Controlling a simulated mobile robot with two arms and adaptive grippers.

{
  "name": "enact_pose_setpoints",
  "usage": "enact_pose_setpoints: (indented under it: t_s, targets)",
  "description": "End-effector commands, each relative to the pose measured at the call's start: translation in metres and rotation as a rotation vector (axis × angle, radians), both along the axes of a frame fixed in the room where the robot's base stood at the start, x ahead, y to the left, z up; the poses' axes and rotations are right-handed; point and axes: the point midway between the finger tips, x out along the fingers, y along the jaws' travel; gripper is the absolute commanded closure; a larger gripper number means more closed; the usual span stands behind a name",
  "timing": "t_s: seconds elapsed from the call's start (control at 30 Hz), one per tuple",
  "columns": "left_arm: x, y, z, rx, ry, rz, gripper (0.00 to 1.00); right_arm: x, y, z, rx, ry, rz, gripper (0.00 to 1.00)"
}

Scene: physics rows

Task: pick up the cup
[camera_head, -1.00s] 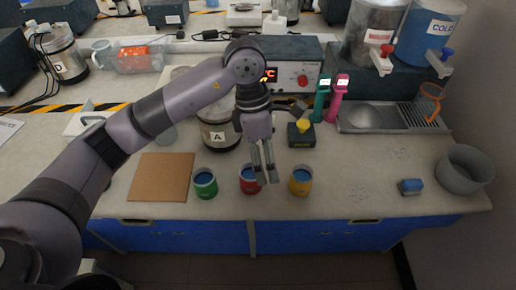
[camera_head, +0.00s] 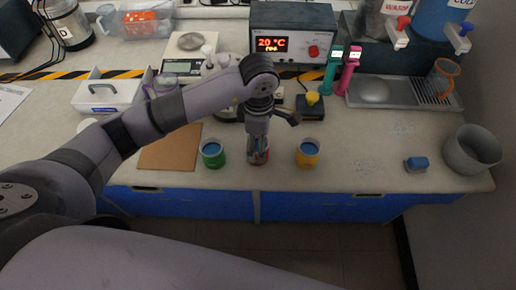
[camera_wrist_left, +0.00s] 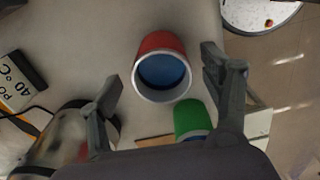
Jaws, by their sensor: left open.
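Three cups with blue insides stand in a row near the counter's front edge: a green cup (camera_head: 213,155), a red cup (camera_head: 265,158) and a yellow cup (camera_head: 307,154). My left gripper (camera_head: 258,152) points down at the red cup and hides much of it in the head view. In the left wrist view the open left gripper (camera_wrist_left: 163,78) has its fingers apart, with the red cup (camera_wrist_left: 160,47) in front of the gap between them. The green cup (camera_wrist_left: 189,117) shows beside the right-hand finger, partly hidden. My right gripper is not in view.
A brown board (camera_head: 168,153) lies left of the cups. Behind them are a yellow-topped device (camera_head: 311,104), a heater display box (camera_head: 290,38) and a metal drip tray (camera_head: 395,95). A grey bowl (camera_head: 471,150) and blue block (camera_head: 416,164) stand at right. Counter between is mostly clear.

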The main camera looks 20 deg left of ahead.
Motion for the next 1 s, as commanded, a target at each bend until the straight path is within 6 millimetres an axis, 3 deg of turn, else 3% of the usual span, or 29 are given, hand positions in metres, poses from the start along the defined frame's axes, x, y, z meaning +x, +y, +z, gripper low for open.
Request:
enact_pose_setpoints:
  t_s: [0.37, 0.67, 1.0]
  targets:
    - [-0.003, 0.0, -0.047, -0.001, 0.004, 0.001, 0.28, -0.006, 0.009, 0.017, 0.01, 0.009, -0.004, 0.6]
    - [-0.002, 0.001, -0.052, -0.001, -0.001, 0.0, 0.29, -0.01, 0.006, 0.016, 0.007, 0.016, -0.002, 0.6]
    - [-0.002, 0.001, -0.052, 0.0, 0.0, 0.0, 0.51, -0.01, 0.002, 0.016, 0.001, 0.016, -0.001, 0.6]
